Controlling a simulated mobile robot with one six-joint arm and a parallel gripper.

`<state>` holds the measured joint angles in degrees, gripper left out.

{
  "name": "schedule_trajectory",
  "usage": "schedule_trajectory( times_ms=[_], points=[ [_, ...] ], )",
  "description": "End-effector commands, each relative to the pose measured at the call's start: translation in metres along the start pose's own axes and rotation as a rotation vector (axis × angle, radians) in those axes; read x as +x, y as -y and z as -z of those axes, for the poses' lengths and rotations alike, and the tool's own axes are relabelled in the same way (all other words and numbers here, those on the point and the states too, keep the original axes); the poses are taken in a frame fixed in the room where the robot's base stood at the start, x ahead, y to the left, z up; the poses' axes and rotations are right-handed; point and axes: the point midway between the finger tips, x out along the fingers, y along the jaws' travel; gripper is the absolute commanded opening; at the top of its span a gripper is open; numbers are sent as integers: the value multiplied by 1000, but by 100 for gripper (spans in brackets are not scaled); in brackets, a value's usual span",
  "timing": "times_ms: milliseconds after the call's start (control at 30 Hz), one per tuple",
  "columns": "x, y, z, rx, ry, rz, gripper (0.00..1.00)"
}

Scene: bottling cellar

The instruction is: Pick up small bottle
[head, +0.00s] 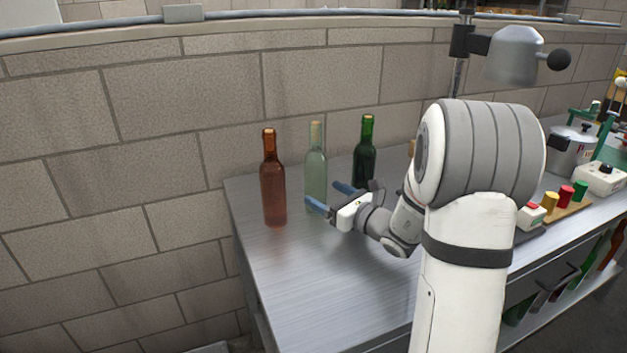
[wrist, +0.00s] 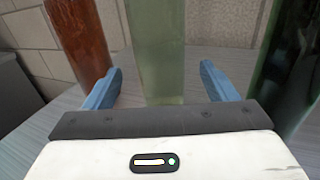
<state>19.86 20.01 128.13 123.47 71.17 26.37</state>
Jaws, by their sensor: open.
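Three corked bottles stand upright on the metal table (head: 290,275). A brown bottle (head: 272,185) is on the left, a pale green bottle (head: 316,172) in the middle and a dark green bottle (head: 364,150) on the right. I cannot tell which one is the small bottle. My gripper (head: 328,196) is open, with blue fingers pointing at the pale green bottle. In the wrist view, the pale green bottle (wrist: 157,50) stands ahead, between the lines of the two fingers. The brown bottle (wrist: 82,40) and dark green bottle (wrist: 290,70) stand outside the fingers.
A brick wall (head: 190,90) stands behind the table. The table's front left is clear. More bottles (head: 608,248) lie on a lower shelf.

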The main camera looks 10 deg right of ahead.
Motion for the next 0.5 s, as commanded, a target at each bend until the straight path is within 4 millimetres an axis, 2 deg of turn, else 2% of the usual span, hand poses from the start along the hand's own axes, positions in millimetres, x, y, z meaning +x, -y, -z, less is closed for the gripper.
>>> schedule_trajectory(
  times_ms=[333, 500],
  points=[
    [48, 0, -6, -2, 0, -7, 79],
    [64, 0, -5, -2, -2, -6, 79]
  ],
)
